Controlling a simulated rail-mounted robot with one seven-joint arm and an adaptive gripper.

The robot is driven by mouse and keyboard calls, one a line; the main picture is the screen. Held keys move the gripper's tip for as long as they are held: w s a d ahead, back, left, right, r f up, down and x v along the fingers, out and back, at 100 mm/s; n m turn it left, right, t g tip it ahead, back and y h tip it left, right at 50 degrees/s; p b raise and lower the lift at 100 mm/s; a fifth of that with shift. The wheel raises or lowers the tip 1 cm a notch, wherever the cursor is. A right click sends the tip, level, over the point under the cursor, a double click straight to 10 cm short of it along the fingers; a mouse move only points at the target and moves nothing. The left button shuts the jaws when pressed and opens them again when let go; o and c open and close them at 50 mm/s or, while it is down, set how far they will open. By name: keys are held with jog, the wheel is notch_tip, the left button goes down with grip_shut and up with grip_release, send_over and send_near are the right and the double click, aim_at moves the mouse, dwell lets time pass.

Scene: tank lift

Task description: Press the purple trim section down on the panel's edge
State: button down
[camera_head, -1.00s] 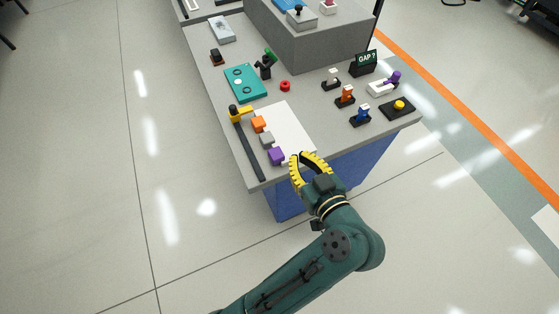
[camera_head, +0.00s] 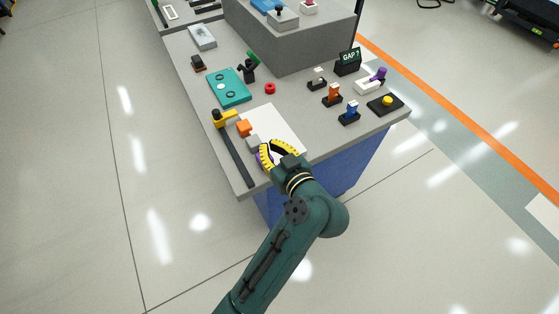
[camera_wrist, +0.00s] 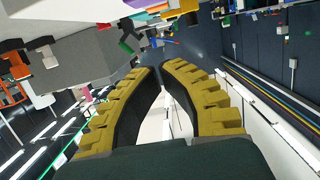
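The white panel (camera_head: 283,122) lies flat on the grey bench. Along its left edge sit an orange trim section (camera_head: 243,128), a grey one (camera_head: 252,141) and the purple one (camera_head: 258,157). Only a sliver of the purple section shows, as my gripper covers the rest. My gripper (camera_head: 264,148) is over the panel's near left corner, by the purple section. Whether it touches the section cannot be told. In the wrist view the yellow-padded fingers (camera_wrist: 160,68) curve together and their tips nearly meet, with nothing seen held between them.
A black bar with a yellow head (camera_head: 234,151) lies left of the trim sections. A teal plate (camera_head: 229,87) and a red ring (camera_head: 270,88) are farther back. Several small coloured stands and a GAP? sign (camera_head: 348,58) occupy the right side.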

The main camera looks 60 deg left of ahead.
jog(key=shift+x, duration=1.2)
notch_tip(320, 180, down, 3)
jog(key=shift+b, duration=0.85)
jog(key=shift+f, duration=0.45)
jog(key=shift+f, duration=0.15)
